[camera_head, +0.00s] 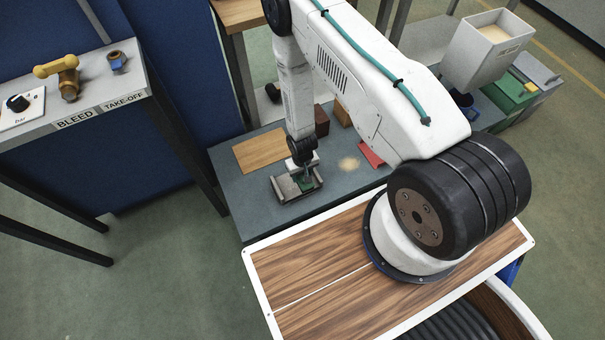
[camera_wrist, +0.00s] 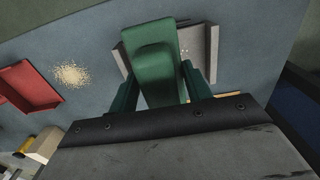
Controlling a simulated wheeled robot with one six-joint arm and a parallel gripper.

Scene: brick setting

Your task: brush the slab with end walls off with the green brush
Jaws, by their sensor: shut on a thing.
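The slab with end walls (camera_head: 285,194) is a grey piece with a raised wall at each end, lying on the blue-grey bench top. It also shows in the wrist view (camera_wrist: 211,52), partly hidden behind the brush. The green brush (camera_wrist: 155,65) is held between the fingers of my gripper (camera_wrist: 163,92), over the slab. In the head view my gripper (camera_head: 303,170) points down at the slab, with a bit of the green brush (camera_head: 306,183) below it. The brush's underside is hidden, so I cannot tell whether it touches the slab.
A pale crumb pile (camera_head: 348,164) lies right of the slab, also in the wrist view (camera_wrist: 72,76). Beyond it is a red dustpan-like piece (camera_head: 370,154). A wooden board (camera_head: 259,151) lies behind left. Brown blocks (camera_head: 321,121) stand behind. A pale bin (camera_head: 486,50) stands far right.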

